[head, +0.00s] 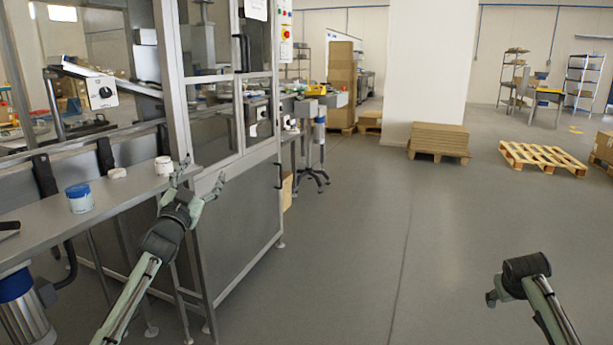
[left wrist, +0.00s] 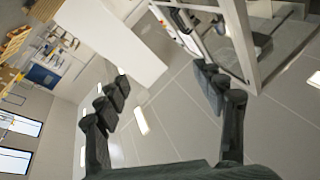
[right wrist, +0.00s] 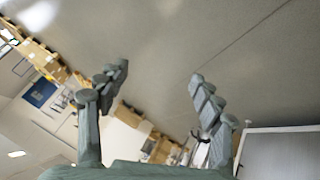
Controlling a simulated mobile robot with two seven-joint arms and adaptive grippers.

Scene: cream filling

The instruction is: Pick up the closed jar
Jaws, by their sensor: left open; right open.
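On the metal shelf (head: 130,189) at the left of the head view stand a white jar with blue on it (head: 80,200) and a smaller all-white jar (head: 163,167). A flat white lid-like disc (head: 117,173) lies between them. I cannot tell for sure which jar is closed. My left gripper (head: 203,178) is open and empty, just right of the all-white jar in the picture. Its spread fingers also show in the left wrist view (left wrist: 161,75). My right gripper (right wrist: 160,74) is open and empty, over the floor at lower right in the head view.
A glass-and-metal machine cabinet (head: 235,190) stands right behind the shelf and left gripper. Pallets (head: 545,158) and stacked cardboard (head: 438,138) are farther back. The grey floor (head: 350,240) in the middle is clear.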

